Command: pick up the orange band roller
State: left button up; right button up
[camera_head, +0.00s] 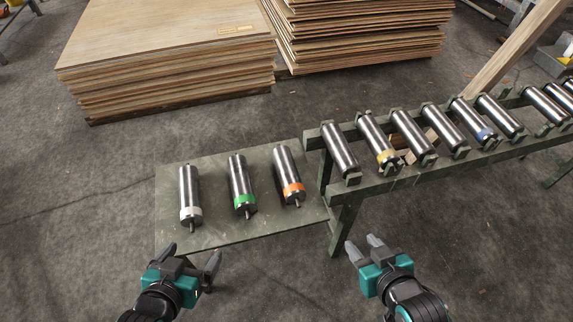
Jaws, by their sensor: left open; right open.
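The orange band roller (288,174) is a steel cylinder with an orange ring near its front end. It lies on a flat green-grey plate (214,162), the rightmost of three rollers there. The green band roller (240,183) lies to its left, and the white band roller (189,193) is at the far left. My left gripper (191,255) is open and empty in front of the plate's near left edge. My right gripper (362,246) is open and empty, to the right of the plate and nearer than the orange band roller. Neither gripper touches a roller.
A green roller conveyor frame (372,186) adjoins the plate on the right and carries several rollers, including a yellow-banded one (379,139) and a blue-banded one (473,120). Veneer stacks (170,50) stand behind. A wooden plank (515,50) leans at the upper right. The floor at left is clear.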

aim_at(295, 192)
jog(key=z, duration=1.25)
jog(key=i+j+u, duration=0.1)
jog(key=u, duration=1.05)
jog(key=i+l+u, duration=0.2)
jog(key=u, duration=0.15)
jog(key=i+l+u, duration=0.1)
jog(key=l+u, duration=0.25)
jog(key=i+l+u, duration=0.15)
jog(key=u, duration=0.15)
